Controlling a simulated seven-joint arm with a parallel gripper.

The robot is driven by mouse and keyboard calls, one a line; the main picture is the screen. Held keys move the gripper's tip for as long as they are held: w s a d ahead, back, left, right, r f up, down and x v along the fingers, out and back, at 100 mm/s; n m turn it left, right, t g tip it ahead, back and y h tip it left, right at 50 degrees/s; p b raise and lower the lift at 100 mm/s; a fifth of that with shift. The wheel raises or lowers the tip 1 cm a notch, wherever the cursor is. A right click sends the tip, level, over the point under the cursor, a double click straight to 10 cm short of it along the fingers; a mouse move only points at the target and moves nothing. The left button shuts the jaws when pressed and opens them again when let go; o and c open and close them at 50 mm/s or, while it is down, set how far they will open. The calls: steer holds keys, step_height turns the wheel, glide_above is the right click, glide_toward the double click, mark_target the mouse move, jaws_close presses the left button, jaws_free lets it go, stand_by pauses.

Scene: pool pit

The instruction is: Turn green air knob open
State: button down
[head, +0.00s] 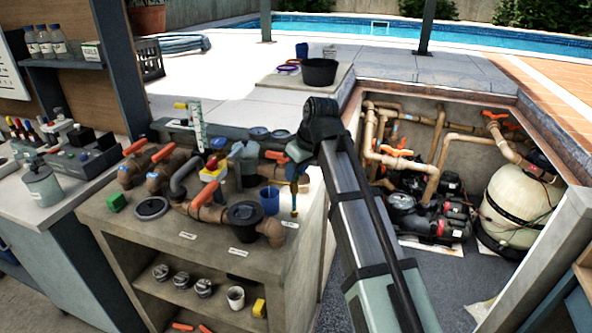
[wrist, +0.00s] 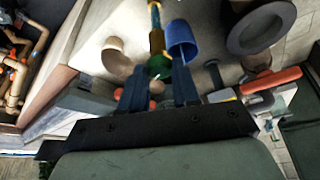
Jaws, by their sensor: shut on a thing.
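The green air knob (wrist: 158,66) shows in the wrist view between my fingers, on a thin stem with brass and blue parts. My gripper (wrist: 159,88) is shut on it, with one dark blue finger on each side. In the head view my gripper (head: 296,172) is at the right end of the pipe bench, above a thin upright stem (head: 294,203). There the fingers and wrist hide most of the knob. I cannot tell how far the knob is turned.
A blue cup (head: 269,199) stands close left of the stem; it also shows in the wrist view (wrist: 182,42). A black round fitting (head: 243,214) and orange-handled pipes (head: 207,193) crowd the bench (head: 160,238). The pump pit lies to the right.

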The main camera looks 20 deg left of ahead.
stand_by(0.3)
steer(key=c, duration=0.8)
jaws_free()
steer(key=shift+c, duration=0.2)
steer(key=v, duration=1.4)
steer(key=shift+d+f, duration=0.1)
